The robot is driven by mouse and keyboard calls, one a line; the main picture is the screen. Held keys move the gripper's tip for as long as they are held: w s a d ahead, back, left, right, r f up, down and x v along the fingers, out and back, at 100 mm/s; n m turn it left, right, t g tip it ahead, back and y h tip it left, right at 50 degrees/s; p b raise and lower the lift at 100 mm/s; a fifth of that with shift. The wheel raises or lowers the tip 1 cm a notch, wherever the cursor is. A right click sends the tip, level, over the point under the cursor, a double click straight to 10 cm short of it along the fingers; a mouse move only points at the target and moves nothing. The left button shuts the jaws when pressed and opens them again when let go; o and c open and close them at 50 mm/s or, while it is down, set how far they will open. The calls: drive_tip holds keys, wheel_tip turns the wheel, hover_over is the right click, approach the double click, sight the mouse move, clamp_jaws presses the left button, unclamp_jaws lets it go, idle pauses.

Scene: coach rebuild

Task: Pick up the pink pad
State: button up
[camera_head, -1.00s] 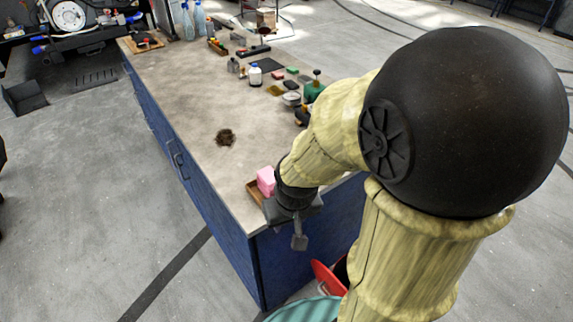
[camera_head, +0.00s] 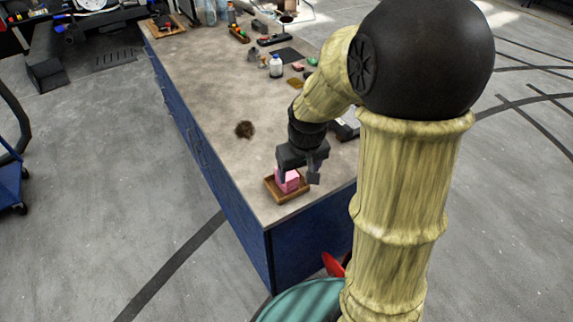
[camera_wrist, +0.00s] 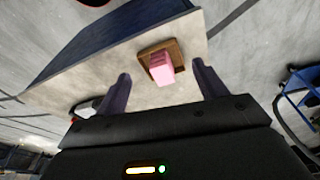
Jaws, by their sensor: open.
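The pink pad (camera_head: 288,182) is a block-like piece standing in a small brown wooden tray (camera_head: 293,199) near the front end of the workbench (camera_head: 235,175). In the wrist view the pink pad (camera_wrist: 161,69) shows in the tray (camera_wrist: 177,54), between and beyond the two fingers. My gripper (camera_head: 299,178) is open, with its fingers pointing down close to the pad in the head view. The wrist view also shows my gripper (camera_wrist: 160,88), with nothing between its fingertips. The gripper hides part of the pad in the head view, and I cannot tell whether a finger touches it.
A dark fuzzy clump (camera_head: 244,129) lies on the bench behind and left of the tray. A white bottle (camera_head: 276,67) and several small items stand farther back. The bench's front edge is close to the tray. The bench top left of the tray is clear.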

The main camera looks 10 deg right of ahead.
drive_tip(key=w+r+n+p, duration=0.1)
drive_tip(key=w+r+p, duration=0.3)
drive_tip(key=w, duration=0.5)
drive_tip(key=shift+d+r+n+g, duration=0.3)
drive_tip(key=shift+d+n, duration=0.1)
drive_tip(key=shift+d, duration=0.05)
drive_tip(key=p, duration=0.4)
hover_over(289, 174)
wheel_tip(289, 174, down, 12)
drive_tip(key=shift+w+f, duration=0.1)
drive_tip(key=shift+w+a+f+p, duration=0.15)
drive_tip(key=shift+w+f+p, duration=0.05)
drive_tip(key=shift+f+p, duration=0.75)
drive_tip(key=shift+w+f+p, duration=0.15)
drive_tip(key=shift+f+p, duration=0.15)
drive_tip(key=shift+f, duration=0.5)
drive_tip(key=shift+w+f+p, duration=0.1)
drive_tip(key=shift+f+p, duration=0.15)
drive_tip(key=shift+f, duration=0.5)
